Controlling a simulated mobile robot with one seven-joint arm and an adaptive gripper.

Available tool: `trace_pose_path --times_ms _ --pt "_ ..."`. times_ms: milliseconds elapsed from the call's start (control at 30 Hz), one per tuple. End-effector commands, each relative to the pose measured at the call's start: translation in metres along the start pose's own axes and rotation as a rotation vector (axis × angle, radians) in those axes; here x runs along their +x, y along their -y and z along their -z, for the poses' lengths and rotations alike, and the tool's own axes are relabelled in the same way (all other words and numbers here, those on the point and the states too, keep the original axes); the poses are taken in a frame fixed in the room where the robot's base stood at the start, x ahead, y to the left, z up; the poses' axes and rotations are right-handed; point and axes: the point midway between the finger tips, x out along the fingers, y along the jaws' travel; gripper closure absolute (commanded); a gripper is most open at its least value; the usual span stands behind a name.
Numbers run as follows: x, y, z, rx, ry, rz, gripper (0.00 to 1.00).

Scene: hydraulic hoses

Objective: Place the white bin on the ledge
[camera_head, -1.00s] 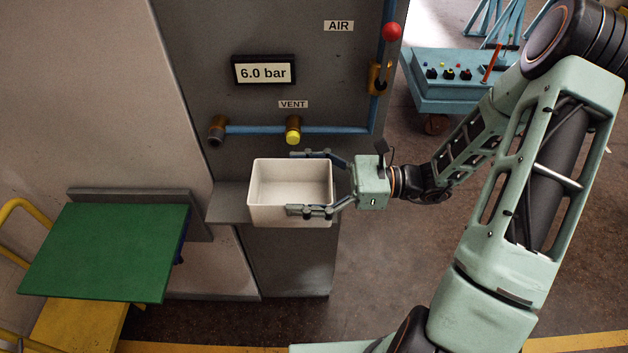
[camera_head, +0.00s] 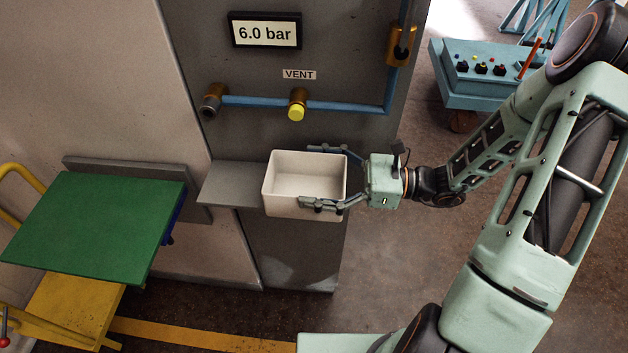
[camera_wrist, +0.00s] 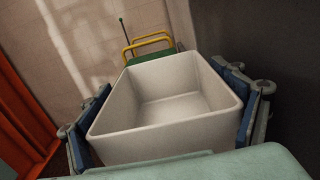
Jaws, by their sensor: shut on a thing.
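The white bin (camera_head: 305,180) is upright and looks empty. My gripper (camera_head: 333,178) comes from the right and is shut on the bin, with one finger along its far side and one along its near side. In the wrist view the bin (camera_wrist: 165,98) sits between blue-padded fingers on both sides. The grey ledge (camera_head: 230,184) sticks out from the dark panel, and its left part is bare. The bin overlaps the ledge's right part in the head view and hides it. I cannot tell whether the bin touches the ledge.
Above the bin, a blue pipe with the yellow vent knob (camera_head: 297,106) and a brass fitting (camera_head: 212,102) runs along the panel. A green board (camera_head: 95,220) stands over a yellow cart (camera_head: 65,308) at left. A blue control console (camera_head: 490,75) stands back right.

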Motion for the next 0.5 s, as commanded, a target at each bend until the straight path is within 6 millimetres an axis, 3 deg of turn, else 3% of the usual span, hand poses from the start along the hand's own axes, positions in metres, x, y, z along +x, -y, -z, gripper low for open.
trace_pose_path --times_ms 433,467,500 --pt "0.0008 -0.0002 0.0080 -0.001 0.001 0.001 0.43" --pt "0.0007 -0.0001 0.0083 -0.001 0.000 0.001 0.13" --pt "0.0006 -0.0001 0.0075 -0.001 -0.001 0.001 0.08"
